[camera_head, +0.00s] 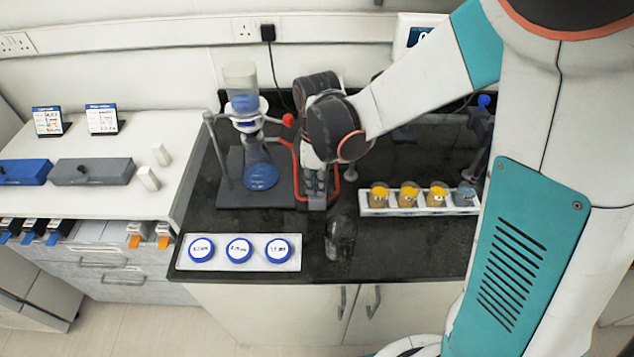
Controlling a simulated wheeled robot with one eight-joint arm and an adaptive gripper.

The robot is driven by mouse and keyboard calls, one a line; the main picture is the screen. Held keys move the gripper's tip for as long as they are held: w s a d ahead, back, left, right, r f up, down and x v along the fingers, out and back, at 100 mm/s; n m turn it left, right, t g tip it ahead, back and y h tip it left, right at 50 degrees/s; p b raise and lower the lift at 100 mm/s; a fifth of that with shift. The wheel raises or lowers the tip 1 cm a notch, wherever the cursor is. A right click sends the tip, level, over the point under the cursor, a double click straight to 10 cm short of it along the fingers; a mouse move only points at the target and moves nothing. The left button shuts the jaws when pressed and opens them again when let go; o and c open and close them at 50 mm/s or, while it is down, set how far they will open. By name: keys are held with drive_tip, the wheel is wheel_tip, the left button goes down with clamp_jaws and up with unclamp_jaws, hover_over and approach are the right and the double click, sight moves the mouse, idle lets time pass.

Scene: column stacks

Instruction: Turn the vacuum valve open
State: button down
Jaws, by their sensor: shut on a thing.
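My gripper (316,190) points down at the back middle of the black bench, just right of the filter flask. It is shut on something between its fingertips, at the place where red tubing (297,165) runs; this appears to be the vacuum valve. The valve's handle is hidden by the fingers and my wrist, so its angle cannot be told. The glass flask (261,172) with blue liquid stands on a dark base (229,192), with a funnel (241,82) above it. A red knob (288,119) shows beside the flask's neck.
A white tray with three blue-lidded dishes (239,250) lies at the front left. A clear glass vessel (340,237) stands at the front middle. A white rack (405,210) with yellow-filled jars is to the right. A stand rod (217,148) rises left of the flask.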

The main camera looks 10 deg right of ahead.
drive_tip(key=shift+n, duration=1.1)
drive_tip(key=c, duration=1.7)
unclamp_jaws()
wheel_tip(320, 180, up, 12)
drive_tip(key=shift+s, duration=0.1)
drive_tip(key=s+d+m+t, duration=0.2)
drive_tip(key=s+d+m, duration=0.1)
drive_tip(key=s+m, duration=0.1)
drive_tip(key=s+d+r+m+t+b, duration=0.1)
drive_tip(key=s+d+m+t, duration=0.1)
drive_tip(key=s+m, duration=0.3)
drive_tip(key=s+d+r+m+t, duration=0.1)
drive_tip(key=s+d+m+t, duration=0.2)
drive_tip(key=m, duration=0.3)
drive_tip(key=shift+s+d+r+m, duration=0.2)
drive_tip(key=shift+s+d+m, duration=0.1)
drive_tip(key=shift+s+d, duration=0.5)
